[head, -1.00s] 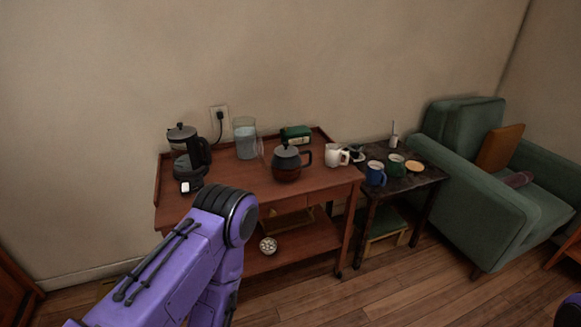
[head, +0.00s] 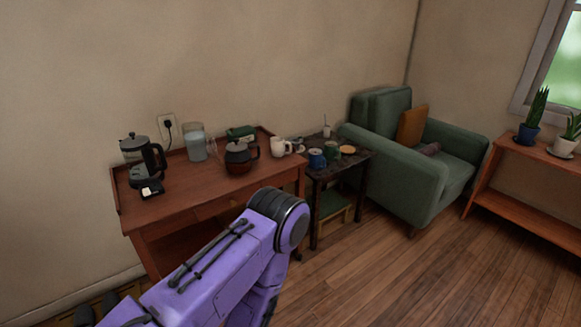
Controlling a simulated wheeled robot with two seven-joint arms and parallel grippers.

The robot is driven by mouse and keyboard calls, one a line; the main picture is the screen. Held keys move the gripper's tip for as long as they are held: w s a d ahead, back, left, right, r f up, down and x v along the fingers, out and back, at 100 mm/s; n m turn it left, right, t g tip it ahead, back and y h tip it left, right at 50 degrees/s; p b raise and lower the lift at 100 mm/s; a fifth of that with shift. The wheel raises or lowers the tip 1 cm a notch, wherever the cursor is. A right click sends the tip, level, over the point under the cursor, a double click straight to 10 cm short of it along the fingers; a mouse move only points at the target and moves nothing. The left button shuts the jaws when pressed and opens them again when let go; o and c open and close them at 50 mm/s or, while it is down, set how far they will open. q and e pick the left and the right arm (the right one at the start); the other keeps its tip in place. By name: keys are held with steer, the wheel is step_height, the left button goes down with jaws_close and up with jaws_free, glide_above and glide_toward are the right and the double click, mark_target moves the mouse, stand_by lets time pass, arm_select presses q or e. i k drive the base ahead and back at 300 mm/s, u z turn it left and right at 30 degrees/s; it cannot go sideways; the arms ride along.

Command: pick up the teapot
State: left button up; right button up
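The teapot (head: 239,158) is a dark brown, rounded pot with a dark lid and a handle on its right. It stands upright near the right part of the wooden side table (head: 190,183). A purple arm of mine reaches in from the bottom, in front of the table, and its elbow is below and right of the teapot. Neither gripper shows in the head view. Nothing of mine touches the teapot.
A kettle (head: 143,163), glass pitcher (head: 196,144), green box (head: 241,132) and white mug (head: 280,147) share the table. A dark table (head: 336,168) with mugs, a green armchair (head: 407,181) and a plant shelf (head: 524,207) stand rightward. Wooden floor (head: 400,275) is clear in front.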

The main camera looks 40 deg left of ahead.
mark_target(240, 162)
steer(key=z, duration=0.4)
steer(key=i, duration=1.8)
steer(key=u, duration=1.25)
steer(key=i, duration=0.85)
steer(key=u, duration=0.85)
